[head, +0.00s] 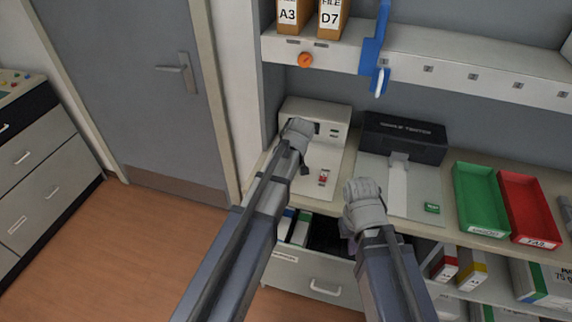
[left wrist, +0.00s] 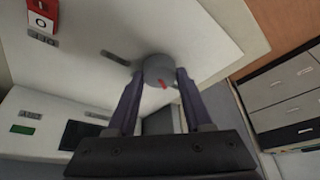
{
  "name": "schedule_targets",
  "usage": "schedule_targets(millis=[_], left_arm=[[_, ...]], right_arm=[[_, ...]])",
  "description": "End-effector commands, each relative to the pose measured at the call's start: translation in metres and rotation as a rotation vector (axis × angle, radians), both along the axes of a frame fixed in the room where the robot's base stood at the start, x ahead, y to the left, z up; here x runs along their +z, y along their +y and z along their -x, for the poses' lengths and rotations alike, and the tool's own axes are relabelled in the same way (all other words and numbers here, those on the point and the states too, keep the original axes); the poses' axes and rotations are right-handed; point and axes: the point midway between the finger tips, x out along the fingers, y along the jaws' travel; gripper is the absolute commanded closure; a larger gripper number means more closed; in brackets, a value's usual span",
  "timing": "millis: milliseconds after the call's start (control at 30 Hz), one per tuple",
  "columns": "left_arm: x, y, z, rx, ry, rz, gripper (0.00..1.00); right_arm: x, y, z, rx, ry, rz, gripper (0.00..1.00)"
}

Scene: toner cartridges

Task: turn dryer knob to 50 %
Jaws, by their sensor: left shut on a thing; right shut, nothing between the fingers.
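The dryer is a white box (head: 325,112) with a flat white base in front of it. Its grey round knob (left wrist: 158,68), with a red pointer mark, shows in the left wrist view. My left gripper (left wrist: 160,85) is shut on the knob, one finger on each side; it also shows in the head view (head: 305,168) over the dryer's base, where it hides the knob. A red rocker switch (left wrist: 42,15) sits on the same panel, and a dark display (left wrist: 82,135) is beyond. The knob's scale is not readable. My right gripper (head: 362,188) is shut and empty, right of the dryer.
A black-topped tester (head: 403,138) stands right of the dryer. A green tray (head: 481,200) and a red tray (head: 529,208) are farther right. An overhead shelf (head: 430,55) holds file boxes, with an orange knob (head: 305,60) and a blue bracket on its edge. A drawer (head: 310,278) is below.

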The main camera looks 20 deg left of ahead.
Motion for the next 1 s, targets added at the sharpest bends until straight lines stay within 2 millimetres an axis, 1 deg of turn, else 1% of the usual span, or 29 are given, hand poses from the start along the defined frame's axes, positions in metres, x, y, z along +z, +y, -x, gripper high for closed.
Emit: schedule_targets(millis=[200, 667, 700, 933, 1000], left_arm=[[-0.0005, -0.0008, 0.0006, 0.043, 0.003, 0.003, 1.0], [-0.0007, -0.0008, 0.0011, 0.053, 0.004, 0.004, 1.0], [-0.0007, -0.0009, 0.0012, 0.053, 0.004, 0.004, 0.46], [-0.0004, -0.0006, 0.0005, 0.052, 0.002, 0.003, 0.2], [-0.0004, -0.0005, 0.0004, 0.052, 0.001, 0.002, 0.19]], right_arm=[[-0.0002, 0.0, 0.0, 0.0, 0.0, 0.0, 1.0], [-0.0002, 0.0, 0.0, 0.0, 0.0, 0.0, 1.0], [-0.0003, 0.0, 0.0, 0.0, 0.0, 0.0, 1.0], [-0.0002, 0.0, 0.0, 0.0, 0.0, 0.0, 1.0], [-0.0001, 0.0, 0.0, 0.0, 0.0, 0.0, 1.0]])
